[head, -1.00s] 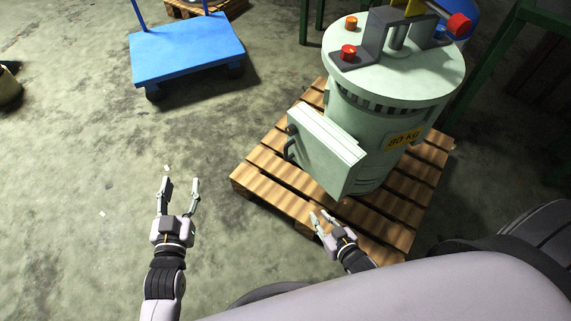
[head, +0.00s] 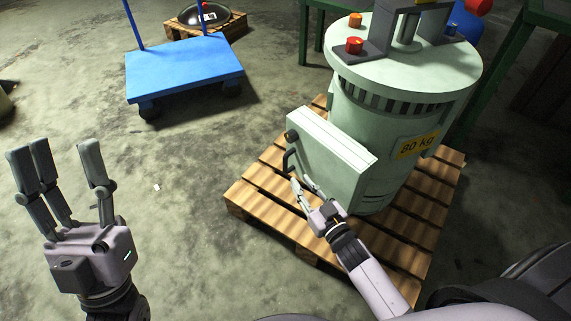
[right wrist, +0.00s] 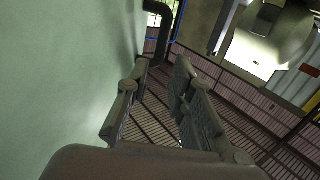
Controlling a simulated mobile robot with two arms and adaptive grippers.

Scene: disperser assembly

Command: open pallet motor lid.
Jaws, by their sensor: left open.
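The pale green motor (head: 400,105) stands upright on the wooden pallet (head: 262,178). Its boxy lid (head: 330,150) faces front left, with a dark bent handle (head: 289,160) on the left edge. My right gripper (head: 303,186) is open just below the handle, close to the lid's lower left corner. In the right wrist view, the handle (right wrist: 163,35) lies beyond the open fingers (right wrist: 160,80), and nothing shows between them. The lid's green face fills the left side there. My left gripper (head: 65,165) is open and empty at the far left, away from the motor.
A blue cart (head: 183,68) stands at the back left. Behind it is another pallet (head: 236,25) with a dark round part (head: 204,14). Green frame legs (head: 304,40) stand behind the motor.

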